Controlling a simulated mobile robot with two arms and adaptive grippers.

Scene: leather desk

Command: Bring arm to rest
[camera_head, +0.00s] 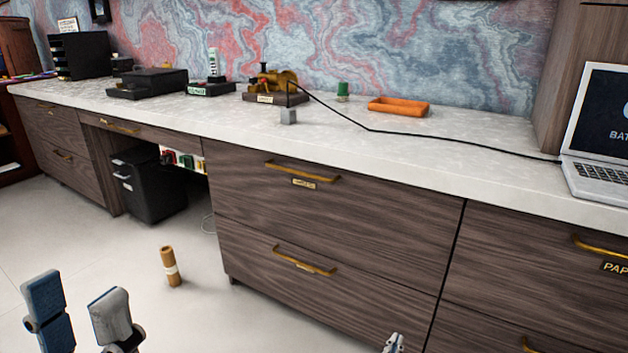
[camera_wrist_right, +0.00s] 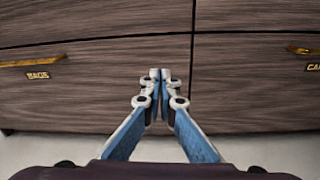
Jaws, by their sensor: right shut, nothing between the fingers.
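My left gripper (camera_head: 82,303) is at the bottom left of the head view, low over the floor in front of the desk. Its two blue-grey fingers stand apart with nothing visible between them. Only the tip of my right gripper (camera_head: 393,343) shows at the bottom edge of the head view, in front of the lower drawers. In the right wrist view, the right gripper (camera_wrist_right: 161,76) has its fingertips together, with nothing held. It points at the wooden drawer fronts (camera_wrist_right: 100,90), near the vertical seam between two cabinets. Most of both arms is hidden.
The pale desktop (camera_head: 440,150) holds a laptop (camera_head: 600,135), an orange tray (camera_head: 398,106), a black cable and several small items. Brass drawer handles (camera_head: 303,172) stick out. A brown cylinder (camera_head: 171,267) stands on the floor near a black bin (camera_head: 150,187). Floor at left is clear.

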